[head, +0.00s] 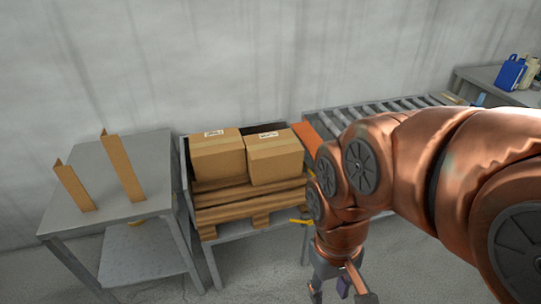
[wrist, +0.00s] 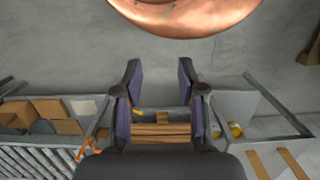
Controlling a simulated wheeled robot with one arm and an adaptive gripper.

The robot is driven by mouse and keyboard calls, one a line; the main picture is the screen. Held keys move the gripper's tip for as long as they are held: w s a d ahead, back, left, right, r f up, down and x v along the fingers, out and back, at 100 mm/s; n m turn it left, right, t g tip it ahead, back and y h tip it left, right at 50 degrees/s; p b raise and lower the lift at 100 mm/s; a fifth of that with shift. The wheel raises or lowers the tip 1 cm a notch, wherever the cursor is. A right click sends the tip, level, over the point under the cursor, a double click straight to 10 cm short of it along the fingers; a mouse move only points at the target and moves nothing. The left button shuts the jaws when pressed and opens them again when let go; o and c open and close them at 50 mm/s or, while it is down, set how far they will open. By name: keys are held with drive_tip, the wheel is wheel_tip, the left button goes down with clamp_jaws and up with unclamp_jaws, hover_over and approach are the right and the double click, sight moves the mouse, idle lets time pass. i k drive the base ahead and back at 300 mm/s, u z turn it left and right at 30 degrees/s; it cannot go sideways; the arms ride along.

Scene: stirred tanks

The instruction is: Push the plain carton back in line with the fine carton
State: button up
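Two brown cartons stand side by side on a wooden pallet (head: 250,205) on a grey table. The left carton (head: 217,162) and the right carton (head: 276,161) each carry a small white label on top, too small to read, so I cannot tell which is plain or fine. The right carton's front seems slightly nearer than the left one's. My gripper (head: 340,292) hangs low, in front and to the right of the pallet, apart from both cartons. In the wrist view my gripper (wrist: 160,88) has its dark fingers wide apart with nothing between them. Wooden slats (wrist: 160,130) show behind it.
A grey table (head: 110,180) at left holds two upright cardboard strips (head: 121,167). A roller conveyor (head: 385,110) runs behind my arm at right. Blue and white containers (head: 512,72) stand at far right. In the wrist view, more cartons (wrist: 55,115) lie at left.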

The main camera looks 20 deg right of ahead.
sight(275, 157)
drive_tip(key=u, duration=0.5)
drive_tip(key=k, duration=0.6)
drive_tip(key=u, duration=1.05)
drive_tip(key=i, duration=1.45)
drive_tip(key=z, duration=1.15)
drive_tip(key=i, duration=0.4)
drive_tip(key=z, duration=0.35)
